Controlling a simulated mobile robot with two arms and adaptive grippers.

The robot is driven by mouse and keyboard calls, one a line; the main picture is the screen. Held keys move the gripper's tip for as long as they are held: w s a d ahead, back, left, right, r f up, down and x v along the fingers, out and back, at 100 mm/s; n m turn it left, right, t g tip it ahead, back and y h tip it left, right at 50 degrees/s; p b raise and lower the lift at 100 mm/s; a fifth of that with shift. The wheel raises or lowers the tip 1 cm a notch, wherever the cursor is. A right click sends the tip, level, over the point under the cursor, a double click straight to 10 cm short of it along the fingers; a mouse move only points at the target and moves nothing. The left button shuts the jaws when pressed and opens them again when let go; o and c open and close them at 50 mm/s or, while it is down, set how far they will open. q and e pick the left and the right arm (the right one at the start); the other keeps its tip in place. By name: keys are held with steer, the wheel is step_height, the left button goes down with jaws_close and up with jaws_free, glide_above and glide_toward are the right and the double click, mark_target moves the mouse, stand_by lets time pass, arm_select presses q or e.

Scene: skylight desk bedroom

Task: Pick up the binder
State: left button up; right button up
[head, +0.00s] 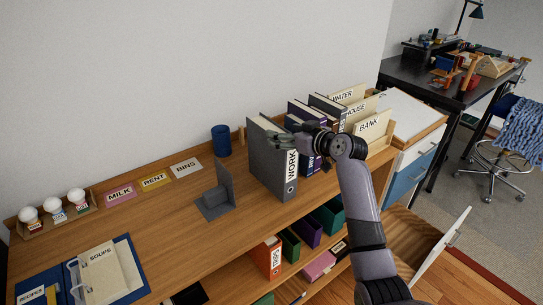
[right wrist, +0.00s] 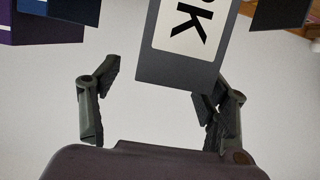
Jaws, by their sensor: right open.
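The grey binder (head: 265,165) with a white WORK label on its spine stands upright on the wooden shelf top in the head view. My right gripper (head: 280,141) is at the binder's upper part, reaching in from the right, and hides part of its top. In the right wrist view the grey binder (right wrist: 180,74) with part of its label shows ahead of the open right gripper (right wrist: 156,85). Its end reaches toward the gap between the fingers, closer to the right finger. I cannot tell whether they touch. My left gripper is out of view.
Dark binders (head: 304,152) and cream folders marked WATER, HOUSE and BANK (head: 372,128) stand close on the right. A grey bookend (head: 222,192) and blue cup (head: 222,140) stand left. Lower shelves hold an orange binder (head: 267,257) and others. The shelf top's front middle is clear.

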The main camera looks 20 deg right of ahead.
mark_target(275, 129)
steer(key=x, duration=0.1)
steer(key=p+x, duration=0.1)
steer(key=x, duration=0.1)
steer(key=shift+w+a+r, duration=0.1)
steer(key=shift+a+r, duration=0.05)
steer(key=shift+a, duration=0.25)
steer(key=shift+w+a+f, duration=0.1)
steer(key=shift+w+f, duration=0.15)
steer(key=shift+w, duration=0.2)
jaws_close()
stand_by(0.4)
steer(key=shift+r, duration=0.2)
